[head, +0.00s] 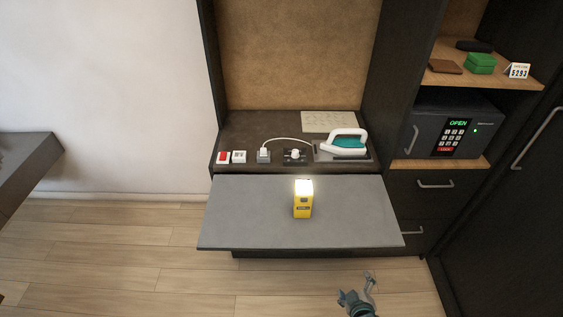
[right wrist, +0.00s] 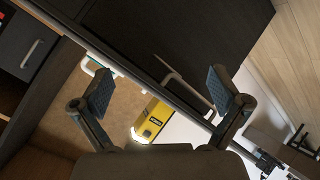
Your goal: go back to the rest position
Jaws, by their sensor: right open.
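My right gripper (head: 358,298) is low at the bottom of the head view, in front of the grey pull-out board and over the floor. Its two fingers stand apart and empty in the right wrist view (right wrist: 165,95). A yellow flashlight-like lamp (head: 303,206) stands upright on the grey board (head: 250,215) with its top lit. The yellow lamp also shows between and beyond the fingers in the right wrist view (right wrist: 152,120), apart from them. My left gripper is in neither view.
Behind the board, a white and teal iron (head: 347,143), a white plug (head: 263,155), a knob (head: 295,154) and a red switch (head: 224,157) sit on a dark counter. A safe (head: 452,130) reading OPEN is at right. Drawer handles (head: 435,184) stick out.

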